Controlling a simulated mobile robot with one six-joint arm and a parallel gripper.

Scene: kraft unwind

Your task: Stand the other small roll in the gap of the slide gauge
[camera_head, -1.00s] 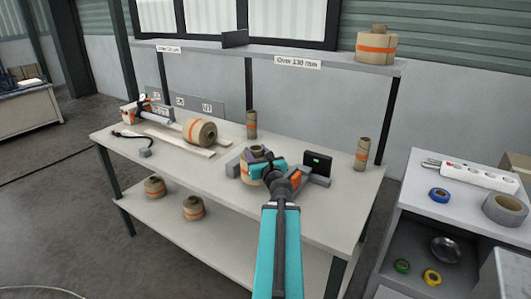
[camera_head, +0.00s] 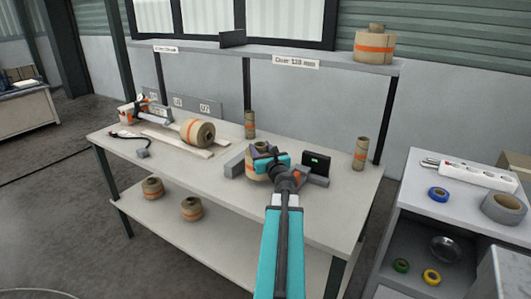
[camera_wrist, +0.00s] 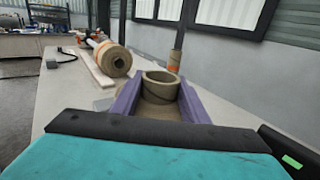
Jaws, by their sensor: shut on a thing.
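My gripper (camera_wrist: 160,100) is shut on a small kraft roll (camera_wrist: 158,88), with one purple finger on each side of its core in the wrist view. In the head view the held roll (camera_head: 254,168) is upright, partly hidden behind my gripper (camera_head: 264,157). It is between the slide gauge's grey left block (camera_head: 234,163) and its right part with a dark display (camera_head: 316,163) showing a green light. I cannot tell whether its bottom touches the gauge or table. Two other small rolls, one left (camera_head: 152,187) and one right (camera_head: 191,208), stand on the lower shelf.
A larger roll (camera_head: 197,133) lies on its side on the table beside pale boards. Slim upright rolls stand behind the gauge (camera_head: 250,125) and at the right end (camera_head: 360,154). A big roll (camera_head: 375,45) stands on the upper shelf.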

